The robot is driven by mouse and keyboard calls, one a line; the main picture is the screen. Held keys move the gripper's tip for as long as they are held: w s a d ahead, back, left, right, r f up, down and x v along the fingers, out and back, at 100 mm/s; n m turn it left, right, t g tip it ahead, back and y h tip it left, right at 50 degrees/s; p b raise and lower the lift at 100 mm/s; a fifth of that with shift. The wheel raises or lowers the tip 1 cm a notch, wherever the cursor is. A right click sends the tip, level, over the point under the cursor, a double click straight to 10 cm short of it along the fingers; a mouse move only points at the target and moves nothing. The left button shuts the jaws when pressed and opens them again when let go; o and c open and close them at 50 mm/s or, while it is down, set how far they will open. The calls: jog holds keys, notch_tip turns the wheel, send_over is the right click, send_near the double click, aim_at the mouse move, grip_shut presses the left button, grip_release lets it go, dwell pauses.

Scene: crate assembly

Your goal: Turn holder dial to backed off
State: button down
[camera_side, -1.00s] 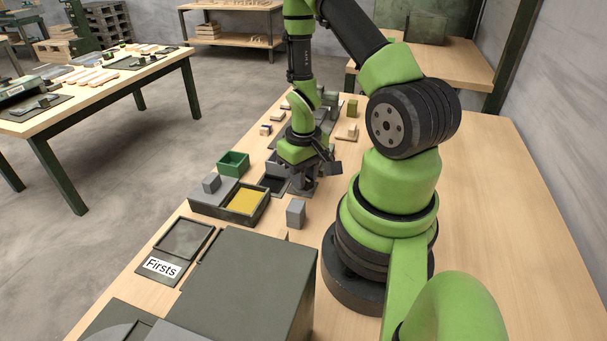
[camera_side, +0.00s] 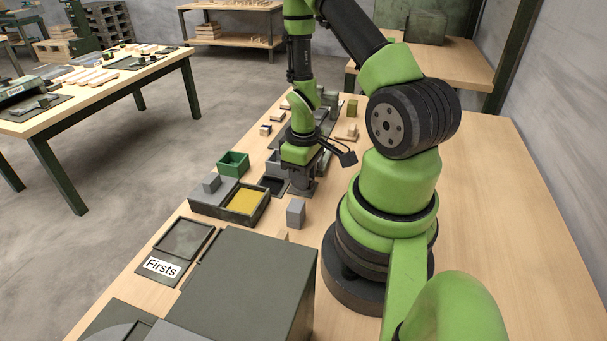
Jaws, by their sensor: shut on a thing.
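My gripper (camera_side: 300,177) points straight down at the middle of the bench, on a dark grey holder (camera_side: 301,191). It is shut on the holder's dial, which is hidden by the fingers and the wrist. I cannot read the dial's setting from this view. A dark bracket-like part of my wrist sticks out to the right, low over the bench.
Left of the gripper are a green bin (camera_side: 233,163) and a tray with a yellow compartment (camera_side: 245,201). A grey block (camera_side: 296,213) stands close in front. Small parts lie behind.

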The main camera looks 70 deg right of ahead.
jog(key=c, duration=1)
grip_release()
jog(key=shift+o, duration=0.2)
notch_tip(320, 180, up, 10)
jog(key=w+a+r+m+t, duration=0.1)
jog(key=w+a+r+t, duration=0.25)
jog(key=a+r, duration=0.75)
jog(key=s+a+r+m+t+y, duration=0.1)
jog(key=s+a+r+t+y, duration=0.1)
jog(key=s+a+r, duration=0.4)
notch_tip(320, 180, up, 3)
jog(key=shift+s+a+f+t, duration=0.1)
jog(key=shift+s+a+t, duration=0.1)
jog(key=shift+a+t, duration=0.5)
